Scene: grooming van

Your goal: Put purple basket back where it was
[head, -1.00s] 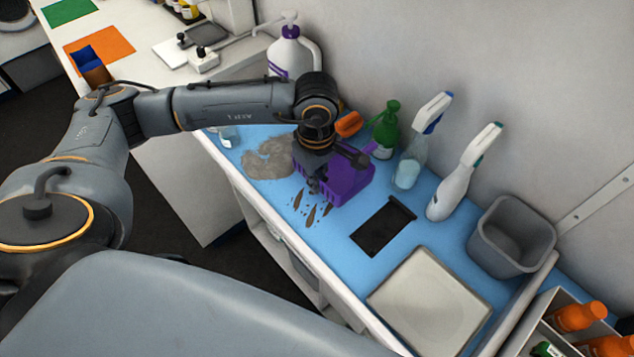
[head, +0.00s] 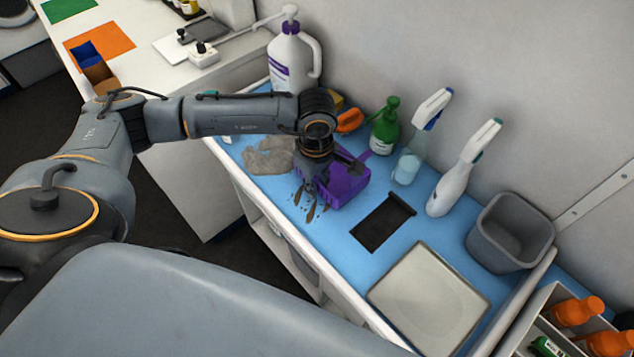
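The purple basket (head: 350,183) sits on the blue counter mat in the head view, behind a dark smear of dirt and hair. My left gripper (head: 314,192) points down at the basket's left, near side and hides that part of it. The fingers are small and dark there, so I cannot tell whether they are open or shut, or whether they touch the basket wall. My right gripper is out of view.
A green bottle (head: 384,130) and two spray bottles, one clear (head: 408,165) and one white (head: 449,190), stand behind the basket. A grey cloth (head: 268,157) lies left. A black flat item (head: 382,224), a pale tray (head: 428,298) and a grey bin (head: 510,235) are right.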

